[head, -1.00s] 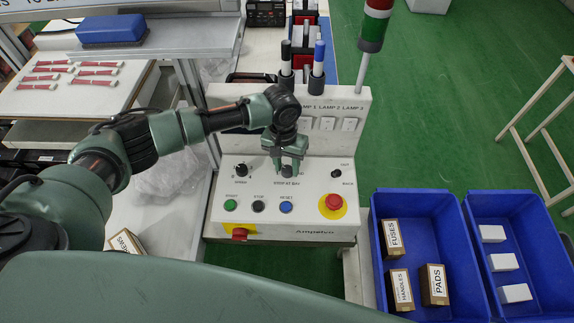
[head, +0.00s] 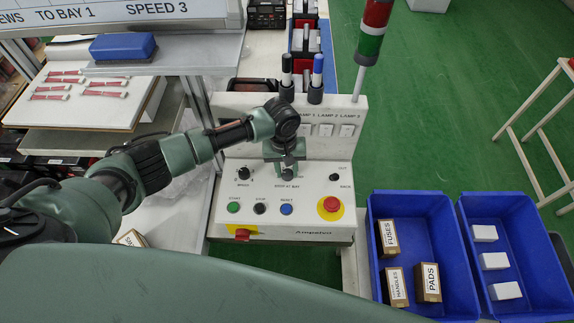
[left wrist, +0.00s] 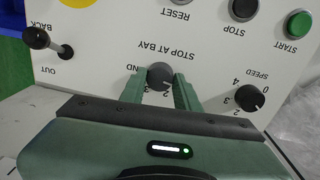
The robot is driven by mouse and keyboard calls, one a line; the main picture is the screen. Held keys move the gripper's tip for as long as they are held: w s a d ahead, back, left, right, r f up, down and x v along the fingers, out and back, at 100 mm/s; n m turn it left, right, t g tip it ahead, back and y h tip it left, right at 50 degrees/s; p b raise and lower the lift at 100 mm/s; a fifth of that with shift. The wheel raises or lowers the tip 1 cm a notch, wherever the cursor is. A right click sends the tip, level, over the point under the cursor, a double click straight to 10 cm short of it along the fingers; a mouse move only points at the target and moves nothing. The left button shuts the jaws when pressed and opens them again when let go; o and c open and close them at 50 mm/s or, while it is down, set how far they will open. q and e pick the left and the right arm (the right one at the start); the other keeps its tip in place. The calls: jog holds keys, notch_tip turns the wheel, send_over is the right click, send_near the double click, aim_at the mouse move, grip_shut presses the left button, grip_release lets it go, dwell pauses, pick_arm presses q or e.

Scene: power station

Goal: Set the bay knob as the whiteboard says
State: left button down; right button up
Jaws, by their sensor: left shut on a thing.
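The bay knob (left wrist: 160,76) is a dark round knob on the white control panel, beside the printed words STOP AT BAY. My left gripper (left wrist: 160,84) is shut on it, one green finger on each side. In the head view the left gripper (head: 287,166) reaches down to the panel's middle knob and hides most of it. Where the pointer stands is too unclear to tell. The whiteboard (head: 190,10) at the top left is cut off and reads "...EWS TO BAY 1" and "SPEED 3". My right gripper is not in view.
The speed knob (head: 244,172) is left of the bay knob, and a black lever (head: 335,177) marked OUT and BACK is right. Buttons and a red emergency stop (head: 330,204) lie below. Blue bins (head: 448,212) stand to the right; markers (head: 318,70) stand behind.

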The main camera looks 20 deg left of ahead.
aim_at(285, 173)
pick_arm(q)
jog(key=shift+n, duration=0.7)
jog(key=c, duration=1)
grip_release()
jog(key=shift+c, duration=0.2)
jog(key=r, duration=0.2)
jog(key=r+b, duration=0.1)
jog(key=r, duration=0.4)
jog(key=shift+s+a+r+b, duration=0.1)
jog(key=shift+a+r+b, duration=0.15)
jog(key=shift+r+b, duration=0.15)
jog(key=shift+s+f, duration=0.1)
